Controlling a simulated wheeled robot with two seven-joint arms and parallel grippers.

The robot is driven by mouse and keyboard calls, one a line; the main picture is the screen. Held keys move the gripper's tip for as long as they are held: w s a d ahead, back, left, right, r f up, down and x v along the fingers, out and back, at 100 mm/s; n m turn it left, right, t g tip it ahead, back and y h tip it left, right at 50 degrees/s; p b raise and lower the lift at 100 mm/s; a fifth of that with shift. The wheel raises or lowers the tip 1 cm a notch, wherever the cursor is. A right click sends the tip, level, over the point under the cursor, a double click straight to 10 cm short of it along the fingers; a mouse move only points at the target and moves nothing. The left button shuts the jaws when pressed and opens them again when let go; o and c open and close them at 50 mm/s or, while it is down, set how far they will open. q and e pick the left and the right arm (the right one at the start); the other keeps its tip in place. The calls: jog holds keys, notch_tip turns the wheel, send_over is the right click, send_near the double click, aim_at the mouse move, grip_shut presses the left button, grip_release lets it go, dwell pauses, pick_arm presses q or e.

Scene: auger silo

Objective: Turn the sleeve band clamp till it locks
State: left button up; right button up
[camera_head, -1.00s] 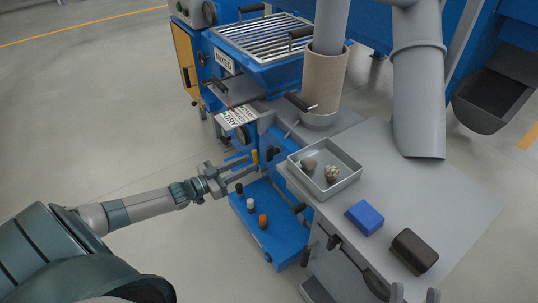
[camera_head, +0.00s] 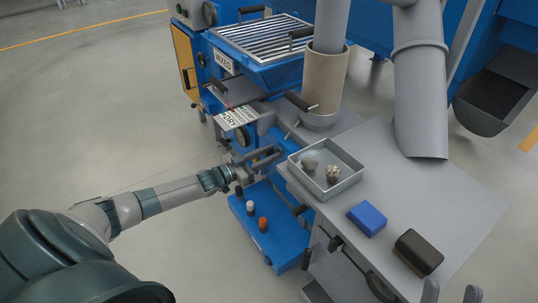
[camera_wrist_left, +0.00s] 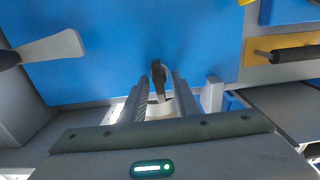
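The beige sleeve (camera_head: 325,82) stands around the grey pipe in the head view. A black-handled lever (camera_head: 298,101), apparently part of its band clamp, sticks out to the left near the sleeve's lower part. My left gripper (camera_head: 270,156) is below and left of it, in front of the blue machine, apart from the lever. In the left wrist view its fingers (camera_wrist_left: 157,100) are spread, with a dark upright knob or lever (camera_wrist_left: 158,76) showing between them; contact cannot be told. At the bottom right of the head view, the tips of my right gripper (camera_head: 451,292) show apart, with nothing visible between them.
A grey tray (camera_head: 346,187) with two lumps, a blue block (camera_head: 367,218) and a dark block (camera_head: 418,252) are on the grey table (camera_head: 460,200). A blue shelf (camera_head: 287,246) with several knobs is below my left gripper. Open floor lies left.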

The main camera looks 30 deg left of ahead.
pick_arm(q)
grip_shut()
